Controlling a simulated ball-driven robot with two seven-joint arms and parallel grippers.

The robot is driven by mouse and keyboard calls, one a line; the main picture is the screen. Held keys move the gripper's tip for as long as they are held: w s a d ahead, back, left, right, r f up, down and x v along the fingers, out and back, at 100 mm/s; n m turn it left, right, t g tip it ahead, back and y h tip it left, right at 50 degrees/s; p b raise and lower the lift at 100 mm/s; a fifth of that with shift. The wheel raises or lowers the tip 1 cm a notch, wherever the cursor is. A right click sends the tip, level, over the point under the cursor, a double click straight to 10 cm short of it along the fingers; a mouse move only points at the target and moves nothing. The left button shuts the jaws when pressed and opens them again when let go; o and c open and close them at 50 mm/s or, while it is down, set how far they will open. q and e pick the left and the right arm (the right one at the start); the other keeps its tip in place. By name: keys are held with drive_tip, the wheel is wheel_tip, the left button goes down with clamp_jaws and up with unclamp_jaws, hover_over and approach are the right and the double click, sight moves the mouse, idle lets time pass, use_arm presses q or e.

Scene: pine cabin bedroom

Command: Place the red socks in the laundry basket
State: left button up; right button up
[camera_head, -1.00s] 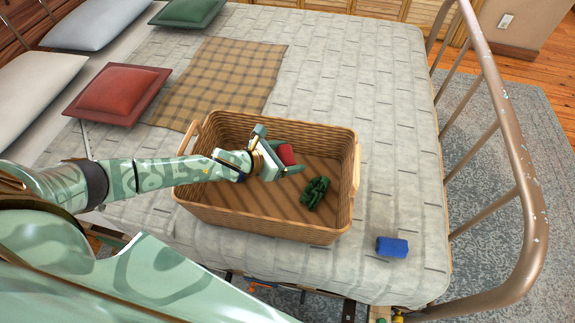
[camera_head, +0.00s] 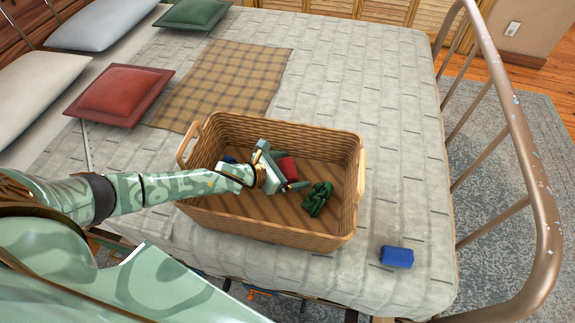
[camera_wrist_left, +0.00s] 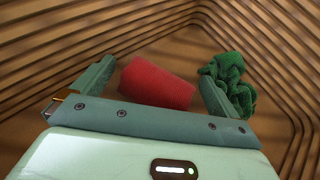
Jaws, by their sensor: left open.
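The laundry basket (camera_head: 255,232) is a brown wicker box with light handles, standing on the bed. My left gripper (camera_head: 283,172) is inside it, open. The rolled red socks (camera_head: 287,167) lie in the basket by the fingers. In the left wrist view, the red socks (camera_wrist_left: 158,84) show between the two spread fingers of the left gripper (camera_wrist_left: 155,90), nearer the left finger. I cannot tell whether they touch it. My right gripper is not in view.
A crumpled green cloth item (camera_head: 317,198) lies in the basket, right of the gripper. A small blue item (camera_head: 229,159) shows in the basket behind my arm. A blue roll (camera_head: 397,257) lies on the bed (camera_head: 360,80) outside. A metal bed frame (camera_head: 520,150) rises at right.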

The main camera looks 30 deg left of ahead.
use_arm(q)
drive_tip(key=shift+r, duration=0.35)
drive_tip(key=p+v, duration=0.4)
drive_tip(key=v, duration=0.8)
drive_tip(key=shift+f, duration=0.15)
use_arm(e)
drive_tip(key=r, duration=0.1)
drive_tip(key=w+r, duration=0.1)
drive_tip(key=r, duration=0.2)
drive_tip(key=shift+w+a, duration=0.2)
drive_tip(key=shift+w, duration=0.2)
